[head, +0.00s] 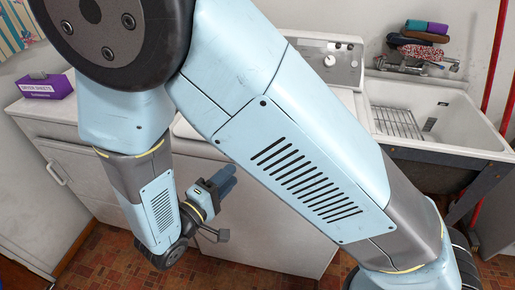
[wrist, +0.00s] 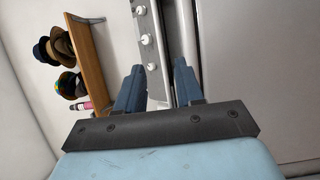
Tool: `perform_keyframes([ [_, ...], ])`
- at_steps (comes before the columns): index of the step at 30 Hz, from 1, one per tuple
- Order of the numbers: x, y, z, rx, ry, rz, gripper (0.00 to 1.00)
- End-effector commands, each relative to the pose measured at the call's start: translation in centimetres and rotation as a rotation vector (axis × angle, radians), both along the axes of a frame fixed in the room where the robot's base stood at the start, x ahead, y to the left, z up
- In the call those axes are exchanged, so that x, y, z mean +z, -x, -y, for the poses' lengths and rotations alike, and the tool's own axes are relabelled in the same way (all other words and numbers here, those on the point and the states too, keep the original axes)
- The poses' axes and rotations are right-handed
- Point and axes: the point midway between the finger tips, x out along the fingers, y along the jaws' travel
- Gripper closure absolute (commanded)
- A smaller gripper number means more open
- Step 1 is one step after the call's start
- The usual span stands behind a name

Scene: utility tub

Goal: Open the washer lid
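The white washer (head: 285,245) stands behind my arm in the head view, with its control panel (head: 335,62) at the back. My arm hides most of its top, so I cannot tell the lid's state there. In the wrist view the knobbed panel (wrist: 146,40) runs up the picture, and a large plain grey-white surface (wrist: 255,75), probably the lid, lies right of it. My gripper (wrist: 158,72) is open and empty, its two blue fingers apart. In the head view my gripper (head: 228,178) is in front of the washer, low beside its front face; contact is not visible.
A white sink (head: 435,115) with a wire rack stands right of the washer. A cabinet (head: 60,130) with a purple box (head: 46,87) is at the left. The wrist view shows a wooden shelf (wrist: 88,50) with hats. Tiled floor lies in front.

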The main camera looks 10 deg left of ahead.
Motion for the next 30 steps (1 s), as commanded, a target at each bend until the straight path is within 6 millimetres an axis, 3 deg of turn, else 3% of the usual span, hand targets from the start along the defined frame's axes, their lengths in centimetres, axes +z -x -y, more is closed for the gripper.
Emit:
perform_keyframes([
  [5,-0.1,-1.2,0.6,0.003,0.001,0.005,0.63],
  [21,0.0,-9.3,4.8,0.001,0.001,0.003,0.63],
  [30,0.0,-11.8,6.0,0.004,0.000,0.003,0.63],
])
